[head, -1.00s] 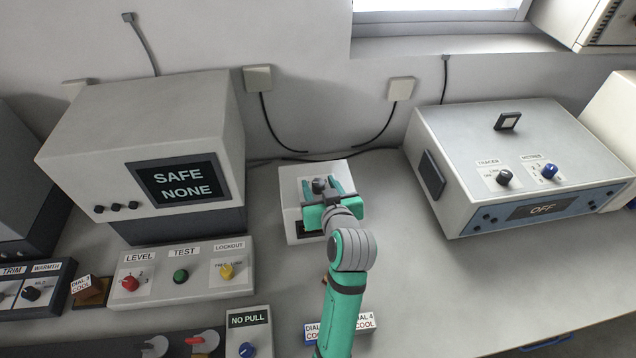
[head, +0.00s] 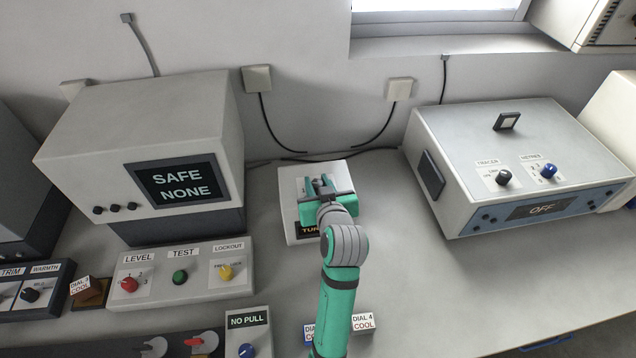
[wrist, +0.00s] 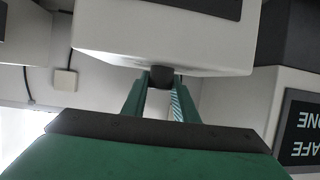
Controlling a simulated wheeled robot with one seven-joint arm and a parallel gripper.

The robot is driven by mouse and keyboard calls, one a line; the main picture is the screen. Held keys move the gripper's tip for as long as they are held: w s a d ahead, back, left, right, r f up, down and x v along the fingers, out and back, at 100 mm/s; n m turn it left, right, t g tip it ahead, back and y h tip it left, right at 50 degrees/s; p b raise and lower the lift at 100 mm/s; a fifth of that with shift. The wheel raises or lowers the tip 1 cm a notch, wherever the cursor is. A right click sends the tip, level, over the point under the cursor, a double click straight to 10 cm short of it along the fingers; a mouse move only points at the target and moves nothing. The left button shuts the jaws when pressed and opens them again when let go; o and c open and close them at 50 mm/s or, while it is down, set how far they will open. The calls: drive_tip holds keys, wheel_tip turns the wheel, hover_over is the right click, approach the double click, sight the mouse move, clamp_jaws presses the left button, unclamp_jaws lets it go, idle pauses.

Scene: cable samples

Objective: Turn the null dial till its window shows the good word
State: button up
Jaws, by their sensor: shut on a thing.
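A small white box (head: 291,190) stands on the bench in the middle of the head view. A dark dial (wrist: 162,78) on its face shows in the wrist view. I take it to be the null dial; its name label is not readable. My gripper (head: 322,182) is over the box, its green fingers shut on the dial from both sides; the wrist view also shows this grip (wrist: 161,84). The box's dark window (head: 309,229) shows orange letters starting "TUR". My gripper and arm hide the rest of the word.
A grey monitor (head: 150,130) reading "SAFE NONE" stands left, above a panel (head: 150,285) with LEVEL, TEST and LOCKOUT controls. A large instrument (head: 455,140) reading "OFF" stands right. Bench right of the box is clear.

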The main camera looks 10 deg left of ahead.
drive_tip(key=shift+h, duration=0.3)
drive_tip(key=m+t+h, duration=0.1)
drive_tip(key=m+h, duration=0.2)
drive_tip(key=shift+a+m+h, duration=0.1)
drive_tip(key=shift+m+h, duration=2.1)
drive_tip(key=shift+h, duration=0.3)
drive_tip(key=shift+f, duration=0.1)
drive_tip(key=o, duration=1.1)
drive_tip(key=shift+c, duration=0.2)
drive_tip(key=shift+s, duration=0.1)
